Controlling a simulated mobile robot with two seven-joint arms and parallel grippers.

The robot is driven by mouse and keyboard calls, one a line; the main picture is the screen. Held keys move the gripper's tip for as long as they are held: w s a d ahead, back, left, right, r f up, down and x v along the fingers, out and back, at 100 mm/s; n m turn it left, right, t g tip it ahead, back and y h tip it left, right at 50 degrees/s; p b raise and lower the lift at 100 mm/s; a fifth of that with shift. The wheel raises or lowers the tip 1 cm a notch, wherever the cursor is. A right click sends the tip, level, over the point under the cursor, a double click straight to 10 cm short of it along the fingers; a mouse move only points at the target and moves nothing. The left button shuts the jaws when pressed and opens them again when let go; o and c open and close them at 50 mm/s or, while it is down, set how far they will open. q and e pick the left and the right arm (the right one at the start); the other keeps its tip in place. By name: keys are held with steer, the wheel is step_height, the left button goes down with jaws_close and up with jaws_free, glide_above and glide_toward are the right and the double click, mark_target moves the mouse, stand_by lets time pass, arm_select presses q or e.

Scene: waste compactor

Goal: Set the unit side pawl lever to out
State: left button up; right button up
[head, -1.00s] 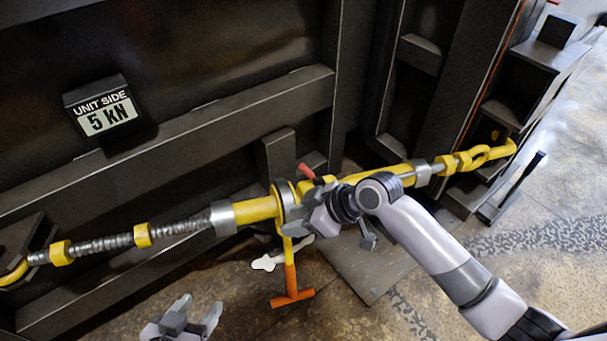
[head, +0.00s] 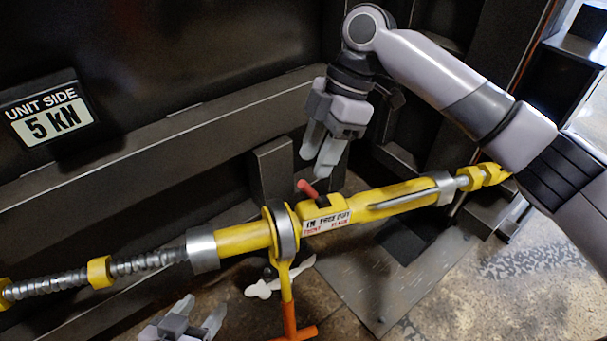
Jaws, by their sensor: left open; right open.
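A yellow ratchet turnbuckle (head: 400,198) runs across the view in front of a dark steel wall. The pawl lever (head: 308,189) is a short piece with a red tip on the turnbuckle's body, tilted up and left. Below it a white label (head: 326,223) reads "IN FREE OUT", with red words underneath; the lever leans toward the label's IN end. My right gripper (head: 316,163) is open and empty, just above the lever, fingers pointing down, apparently apart from it. My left gripper (head: 203,303) is open and empty at the bottom edge, below the turnbuckle.
A "UNIT SIDE 5 kN" display (head: 48,113) is on the wall at the left. An orange-ended handle (head: 289,315) hangs from the ratchet ring (head: 283,231). A white wing-shaped piece (head: 270,286) is beside it. Dark steel posts stand behind my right arm.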

mark_target(305, 187)
steer(key=b+x, duration=0.1)
steer(key=x, duration=0.6)
steer(key=shift+s+b, duration=0.1)
steer(key=shift+b, duration=0.25)
steer(key=shift+c, duration=0.3)
steer(key=shift+r, duration=0.1)
jaws_close()
